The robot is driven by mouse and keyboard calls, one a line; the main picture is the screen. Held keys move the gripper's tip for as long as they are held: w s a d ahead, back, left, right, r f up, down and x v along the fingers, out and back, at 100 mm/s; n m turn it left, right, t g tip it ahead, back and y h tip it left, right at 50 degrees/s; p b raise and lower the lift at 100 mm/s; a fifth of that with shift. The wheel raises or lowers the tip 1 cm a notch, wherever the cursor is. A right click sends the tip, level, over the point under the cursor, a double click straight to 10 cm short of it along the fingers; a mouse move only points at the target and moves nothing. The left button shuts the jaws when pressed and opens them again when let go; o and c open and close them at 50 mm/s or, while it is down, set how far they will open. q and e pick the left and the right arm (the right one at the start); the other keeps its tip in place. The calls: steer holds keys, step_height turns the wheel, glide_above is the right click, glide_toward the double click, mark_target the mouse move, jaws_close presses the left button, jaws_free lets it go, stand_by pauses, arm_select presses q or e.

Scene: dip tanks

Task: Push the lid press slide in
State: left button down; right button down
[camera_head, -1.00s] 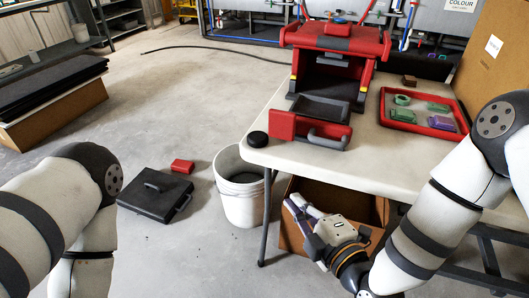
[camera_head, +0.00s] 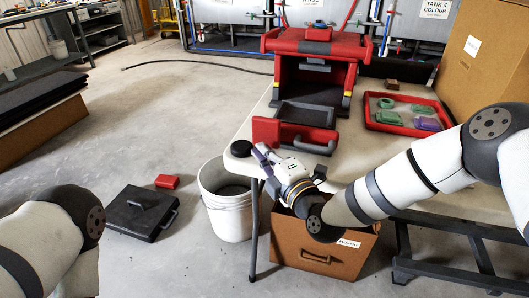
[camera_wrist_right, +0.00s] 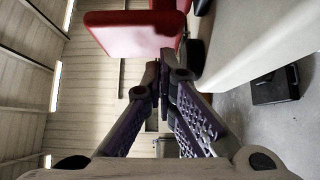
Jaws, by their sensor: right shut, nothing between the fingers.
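The red lid press (camera_head: 318,44) stands on the white table. Its slide, a dark tray (camera_head: 306,113) with a red front (camera_head: 267,131) and a grey handle (camera_head: 308,146), sticks out toward me. My right gripper (camera_head: 261,151) is shut and empty, just in front of and below the left part of the red front. In the right wrist view the shut fingers (camera_wrist_right: 162,80) point toward the red front (camera_wrist_right: 135,35); I cannot tell whether they touch it. My left arm shows at the lower left, but its gripper is out of view.
A black puck (camera_head: 241,148) lies near the table's left corner. A red tray (camera_head: 378,123) with green and purple pieces is on the right of the table (camera_head: 374,156). Below are a white bucket (camera_head: 228,215), a cardboard box (camera_head: 320,253) and a black lid-like case (camera_head: 142,212) on the floor.

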steer(key=shift+w, duration=0.1)
